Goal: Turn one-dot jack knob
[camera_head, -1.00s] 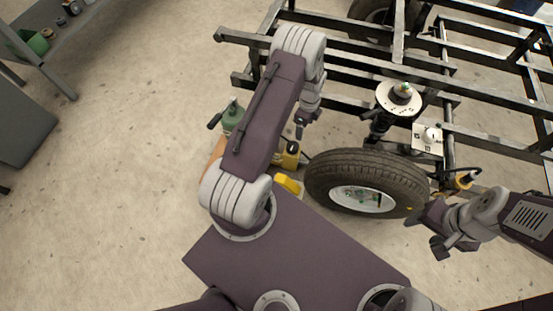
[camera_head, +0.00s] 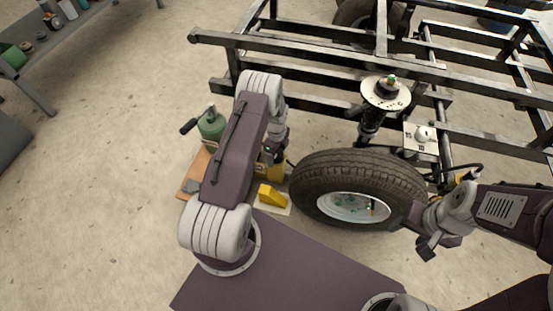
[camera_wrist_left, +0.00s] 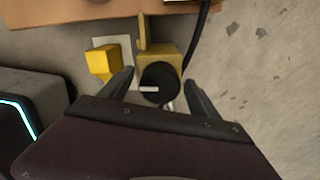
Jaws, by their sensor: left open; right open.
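A black round knob (camera_wrist_left: 158,82) with a white mark sits in front of a yellow box (camera_wrist_left: 155,57) in the left wrist view. I cannot make out any dots on it. My left gripper (camera_wrist_left: 160,92) is open, with one finger on each side of the knob. Whether the fingers touch it I cannot tell. In the head view the yellow box (camera_head: 272,171) is partly hidden behind my left arm, and the knob cannot be made out. My right gripper (camera_head: 428,246) is open and empty at the right of the tyre.
A tyre (camera_head: 356,165) stands just right of the yellow box, below a black metal frame (camera_head: 310,52). A yellow wedge (camera_head: 271,196) lies in front on a pale plate. A green bottle-shaped thing (camera_head: 211,126) stands on a wooden board (camera_head: 191,184).

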